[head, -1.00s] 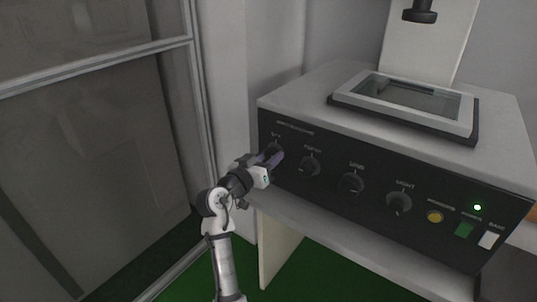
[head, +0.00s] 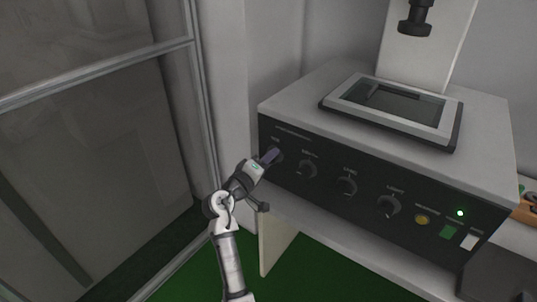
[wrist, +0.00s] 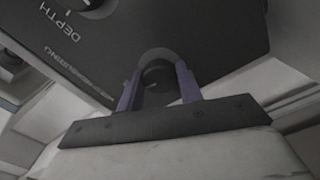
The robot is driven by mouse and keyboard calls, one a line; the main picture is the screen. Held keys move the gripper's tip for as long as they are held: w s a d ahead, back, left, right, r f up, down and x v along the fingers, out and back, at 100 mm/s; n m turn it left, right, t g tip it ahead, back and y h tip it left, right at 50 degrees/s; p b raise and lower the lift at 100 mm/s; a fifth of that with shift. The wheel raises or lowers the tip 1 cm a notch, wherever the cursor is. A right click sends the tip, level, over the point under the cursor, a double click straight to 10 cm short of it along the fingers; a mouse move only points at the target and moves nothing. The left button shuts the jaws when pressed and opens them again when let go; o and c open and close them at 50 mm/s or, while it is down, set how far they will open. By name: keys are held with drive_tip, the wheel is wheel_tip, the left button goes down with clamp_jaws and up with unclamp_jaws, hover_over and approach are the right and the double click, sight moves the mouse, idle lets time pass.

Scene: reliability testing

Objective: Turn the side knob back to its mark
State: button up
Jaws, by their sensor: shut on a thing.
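The leftmost dark round knob (wrist: 158,76) is on the black front panel (head: 325,172) of a grey machine. In the wrist view my gripper (wrist: 159,68) has its two purple fingers on either side of this knob, shut on it. In the head view my gripper (head: 271,155) reaches the panel's left end, and its fingers and hand hide most of the knob. I cannot read the knob's pointer or mark clearly.
Three more knobs sit to the right: one (head: 307,169), another (head: 346,186) and a third (head: 388,206). A glass-framed door (head: 95,140) stands left.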

drive_tip(key=shift+n+p, duration=0.7)
drive_tip(key=shift+n, duration=0.3)
drive_tip(key=o, duration=1)
drive_tip(key=b+v, duration=0.3)
drive_tip(key=v, duration=1.1)
